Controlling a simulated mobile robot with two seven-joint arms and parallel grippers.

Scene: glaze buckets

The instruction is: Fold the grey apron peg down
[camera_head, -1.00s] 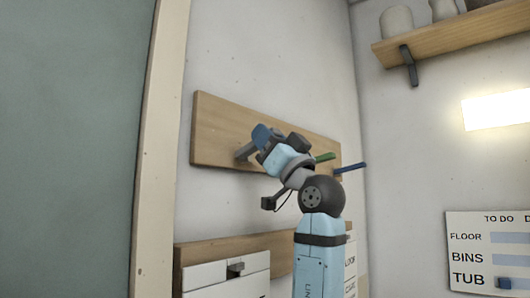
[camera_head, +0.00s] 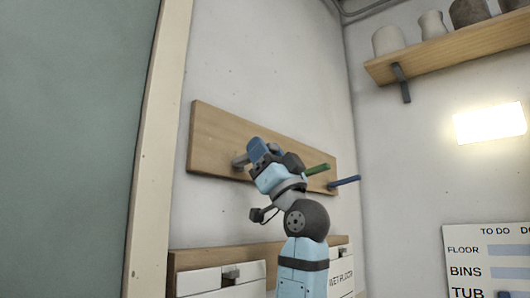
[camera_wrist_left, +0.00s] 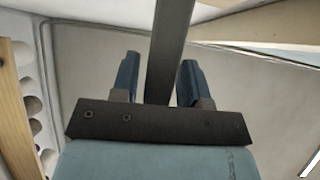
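The grey apron peg (camera_head: 239,160) sticks out from the wooden peg board on the wall, and my left gripper (camera_head: 256,150) partly hides it. In the left wrist view a grey bar, which looks like this peg (camera_wrist_left: 168,50), runs between the two blue fingers of my left gripper (camera_wrist_left: 158,80). The fingers are open, with a gap on each side of the bar. A green peg (camera_head: 317,169) and a blue peg (camera_head: 345,181) stick out farther right on the board. My right gripper is in no view.
The peg board (camera_head: 210,130) is fixed to the wall. Below it is a wooden rail with white cards (camera_head: 200,281). A shelf with several pots (camera_head: 450,55) is at the upper right. A to-do board (camera_head: 480,258) hangs at the lower right.

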